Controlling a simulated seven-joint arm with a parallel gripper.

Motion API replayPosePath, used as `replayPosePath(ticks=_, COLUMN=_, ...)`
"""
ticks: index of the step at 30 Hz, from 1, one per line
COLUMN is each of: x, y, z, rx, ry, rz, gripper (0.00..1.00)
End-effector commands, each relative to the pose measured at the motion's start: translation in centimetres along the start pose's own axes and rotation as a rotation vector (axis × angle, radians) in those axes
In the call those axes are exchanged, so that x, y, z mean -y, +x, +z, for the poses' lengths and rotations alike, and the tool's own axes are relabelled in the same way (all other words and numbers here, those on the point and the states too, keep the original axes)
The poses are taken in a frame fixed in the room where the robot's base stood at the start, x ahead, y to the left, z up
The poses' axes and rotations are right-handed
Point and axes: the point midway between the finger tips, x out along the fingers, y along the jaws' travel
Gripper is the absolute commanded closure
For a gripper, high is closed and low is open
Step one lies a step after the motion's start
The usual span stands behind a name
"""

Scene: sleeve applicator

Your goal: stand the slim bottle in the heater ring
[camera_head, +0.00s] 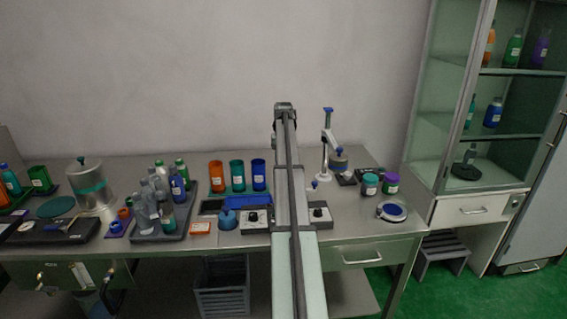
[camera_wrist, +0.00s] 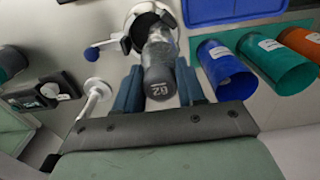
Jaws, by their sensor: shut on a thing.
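The slim bottle (camera_wrist: 160,52) is clear grey with a dark end marked "62", which faces the wrist camera. My gripper (camera_wrist: 158,88) is shut on it, with one blue finger on each side. In the wrist view the bottle's far end overlaps a white ring with a dark middle (camera_wrist: 129,22), which looks like the heater ring. I cannot tell whether the bottle is inside the ring or above it. A blue-knobbed lever (camera_wrist: 92,54) sticks out from the ring. In the head view my arm hides the gripper, the bottle and most of the ring.
Orange (camera_head: 216,177), teal (camera_head: 237,175) and blue (camera_head: 258,175) cups stand left of my arm. A white stand with a side arm (camera_head: 326,150) rises close on the right. A rack of bottles (camera_head: 180,232) is at the left.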

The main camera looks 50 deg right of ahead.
Motion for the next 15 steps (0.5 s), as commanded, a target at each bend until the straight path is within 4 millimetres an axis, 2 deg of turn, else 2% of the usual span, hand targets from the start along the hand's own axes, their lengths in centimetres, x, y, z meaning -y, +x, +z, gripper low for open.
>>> replayPosePath(ticks=15, x=0.0, y=-2.6, z=0.0, rx=-0.001, ry=0.000, rz=0.000, gripper=0.88)
